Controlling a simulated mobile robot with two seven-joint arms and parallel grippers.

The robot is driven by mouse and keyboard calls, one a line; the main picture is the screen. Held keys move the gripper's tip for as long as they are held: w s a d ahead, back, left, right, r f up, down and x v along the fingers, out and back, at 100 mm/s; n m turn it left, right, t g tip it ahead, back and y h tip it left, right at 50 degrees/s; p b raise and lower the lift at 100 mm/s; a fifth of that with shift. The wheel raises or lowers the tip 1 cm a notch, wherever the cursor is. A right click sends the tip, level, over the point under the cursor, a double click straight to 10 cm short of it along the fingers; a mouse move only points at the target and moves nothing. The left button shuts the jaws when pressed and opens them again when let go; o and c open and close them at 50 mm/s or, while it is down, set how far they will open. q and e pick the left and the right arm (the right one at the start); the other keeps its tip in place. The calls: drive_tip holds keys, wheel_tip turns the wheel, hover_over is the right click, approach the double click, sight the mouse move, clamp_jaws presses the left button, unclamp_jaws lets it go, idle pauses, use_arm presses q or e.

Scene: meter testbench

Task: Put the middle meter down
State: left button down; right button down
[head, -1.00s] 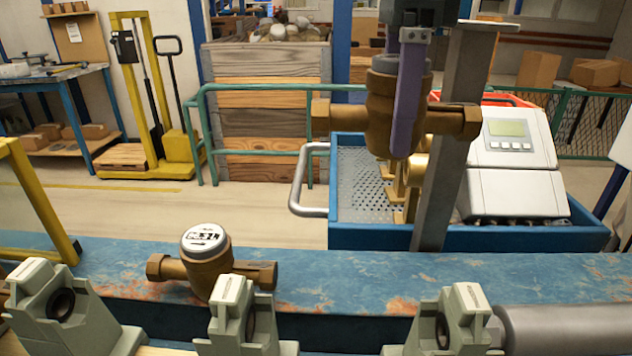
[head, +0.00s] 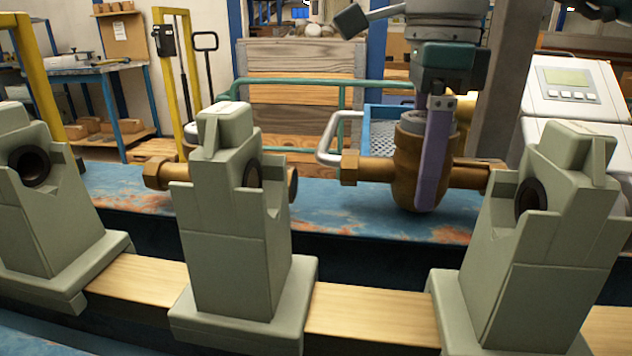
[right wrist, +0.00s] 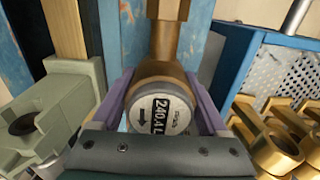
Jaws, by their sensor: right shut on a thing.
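My right gripper (head: 436,150) is shut on a brass meter (head: 408,165) with pipe ends to both sides. In the head view it is upright, low over the blue bench top (head: 330,212), behind the gap between two grey-green clamp stands. I cannot tell whether its base touches the bench. In the right wrist view the meter (right wrist: 158,75) sits between purple fingers (right wrist: 162,105), its round dial facing the camera. A second brass meter (head: 157,172) on the bench is mostly hidden behind the middle stand. My left gripper is not in view.
Grey-green clamp stands (head: 235,220) (head: 550,240) (head: 45,200) stand on a wooden rail (head: 365,312) in front of the bench. A grey post (head: 500,90) rises near the held meter's right end.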

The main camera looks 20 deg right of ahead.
drive_tip(key=shift+f, duration=0.45)
drive_tip(key=shift+r, duration=0.15)
unclamp_jaws()
drive_tip(key=shift+f, duration=0.2)
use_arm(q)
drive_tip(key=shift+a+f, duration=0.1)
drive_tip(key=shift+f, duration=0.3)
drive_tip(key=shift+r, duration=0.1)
use_arm(e)
drive_tip(key=shift+r, duration=0.1)
wheel_tip(320, 180, up, 12)
drive_tip(key=p, duration=0.2)
drive_tip(key=shift+p, duration=0.35)
drive_tip(key=shift+r, duration=0.1)
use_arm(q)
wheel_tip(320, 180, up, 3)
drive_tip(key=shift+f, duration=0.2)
